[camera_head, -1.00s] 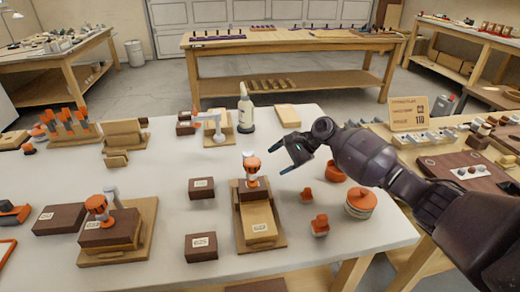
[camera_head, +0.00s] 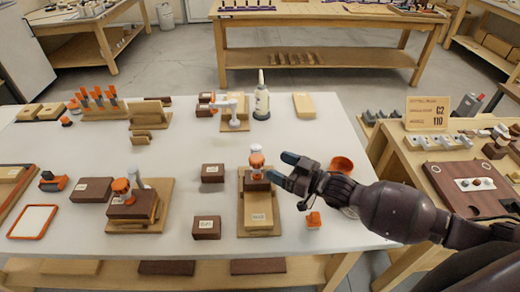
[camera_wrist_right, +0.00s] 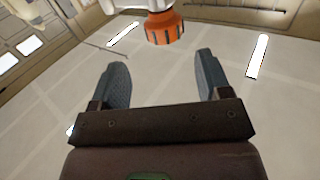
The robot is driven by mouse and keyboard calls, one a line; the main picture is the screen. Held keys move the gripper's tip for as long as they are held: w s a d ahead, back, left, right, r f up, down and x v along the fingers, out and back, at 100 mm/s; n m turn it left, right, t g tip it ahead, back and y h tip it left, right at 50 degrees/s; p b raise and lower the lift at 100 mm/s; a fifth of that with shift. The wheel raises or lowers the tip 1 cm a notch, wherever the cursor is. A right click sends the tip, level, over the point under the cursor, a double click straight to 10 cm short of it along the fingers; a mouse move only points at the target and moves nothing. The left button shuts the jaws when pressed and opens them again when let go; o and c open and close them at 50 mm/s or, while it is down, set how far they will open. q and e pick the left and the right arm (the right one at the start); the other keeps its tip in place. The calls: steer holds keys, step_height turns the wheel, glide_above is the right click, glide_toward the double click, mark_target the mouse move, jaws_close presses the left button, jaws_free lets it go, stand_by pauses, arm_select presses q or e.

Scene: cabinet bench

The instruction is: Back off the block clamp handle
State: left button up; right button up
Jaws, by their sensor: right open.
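The block clamp handle (camera_head: 257,160) is an orange knob with a white top. It stands upright above a dark block on a wooden fixture (camera_head: 259,224) at the middle of the white table. My right gripper (camera_head: 280,168) is open and empty just right of the handle, its fingers pointing towards it. In the right wrist view, the orange handle (camera_wrist_right: 165,28) lies beyond and between the two spread blue-grey fingers (camera_wrist_right: 161,76), apart from both. My left gripper is in neither view.
Dark blocks (camera_head: 207,227) lie left of the fixture. Another orange-handled clamp (camera_head: 122,187) stands farther left, and a white clamp (camera_head: 233,113) and bottle (camera_head: 262,102) behind. An orange bowl (camera_head: 342,164) is partly behind my right arm.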

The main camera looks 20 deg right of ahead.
mark_target(263, 161)
steer(key=x, duration=0.6)
steer(key=shift+s+a+r, duration=0.1)
steer(key=shift+s+a, duration=0.05)
steer(key=shift+a, duration=0.1)
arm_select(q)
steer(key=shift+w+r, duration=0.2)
arm_select(e)
steer(key=shift+w+a, duration=0.4)
steer(key=shift+w, duration=0.05)
steer(key=shift+c, duration=0.5)
